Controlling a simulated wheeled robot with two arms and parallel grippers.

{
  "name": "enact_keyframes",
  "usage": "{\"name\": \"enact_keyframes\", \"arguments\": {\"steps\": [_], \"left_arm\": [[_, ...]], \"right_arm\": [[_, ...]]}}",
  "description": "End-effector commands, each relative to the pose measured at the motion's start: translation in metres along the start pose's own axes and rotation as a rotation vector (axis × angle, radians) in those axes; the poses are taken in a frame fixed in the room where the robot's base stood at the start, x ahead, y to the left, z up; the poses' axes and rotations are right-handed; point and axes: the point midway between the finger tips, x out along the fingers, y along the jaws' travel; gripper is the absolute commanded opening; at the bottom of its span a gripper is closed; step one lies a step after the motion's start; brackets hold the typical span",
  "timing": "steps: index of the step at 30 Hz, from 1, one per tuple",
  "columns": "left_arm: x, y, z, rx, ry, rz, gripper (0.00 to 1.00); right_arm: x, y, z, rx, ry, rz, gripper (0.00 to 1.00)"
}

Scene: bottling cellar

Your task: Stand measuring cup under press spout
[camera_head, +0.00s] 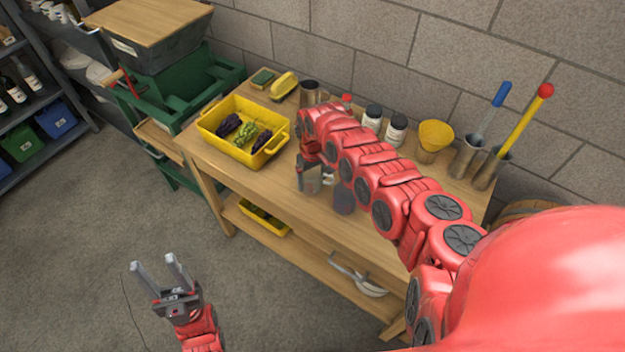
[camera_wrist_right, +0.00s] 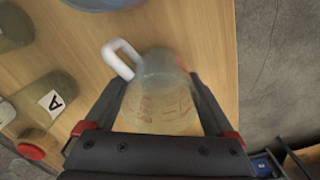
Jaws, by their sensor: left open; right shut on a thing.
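The measuring cup (camera_wrist_right: 163,100) is clear, with red markings and a white handle. In the right wrist view it sits between the fingers of my right gripper (camera_wrist_right: 156,84), which is shut on it. In the head view the cup (camera_head: 312,183) shows as a small greyish clear shape under my right gripper (camera_head: 309,166), over the table's front part. I cannot tell whether its base touches the wood. My left gripper (camera_head: 156,264) is open and empty, over the floor in front of the table. The green press (camera_head: 175,88) stands left of the table; I cannot make out its spout.
A yellow tray (camera_head: 214,121) with grapes stands on the wooden table (camera_head: 205,150), between press and cup. A dark purple jar (camera_head: 344,200) stands right of the cup. Small jars, a yellow funnel (camera_head: 436,133) and metal cylinders with tools line the back. A shelf is below.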

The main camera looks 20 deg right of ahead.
Motion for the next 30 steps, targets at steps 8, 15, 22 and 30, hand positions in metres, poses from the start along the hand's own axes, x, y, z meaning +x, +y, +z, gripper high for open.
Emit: {"name": "enact_keyframes", "arguments": {"steps": [8, 15, 22, 30], "left_arm": [[-0.005, 0.000, 0.001, 0.000, 0.000, 0.000, 0.50], [-0.021, 0.001, 0.004, 0.000, 0.000, 0.000, 0.50], [-0.057, 0.003, 0.010, 0.000, 0.000, 0.000, 0.50], [-0.077, 0.004, 0.013, 0.000, 0.000, 0.000, 0.50]], "right_arm": [[-0.043, 0.003, 0.000, -0.001, 0.002, 0.005, 0.33], [-0.084, 0.003, -0.004, 0.010, 0.008, 0.006, 0.33], [-0.140, 0.000, -0.018, 0.127, 0.000, 0.015, 0.33], [-0.200, -0.018, -0.024, 0.221, 0.003, 0.005, 0.33]]}}
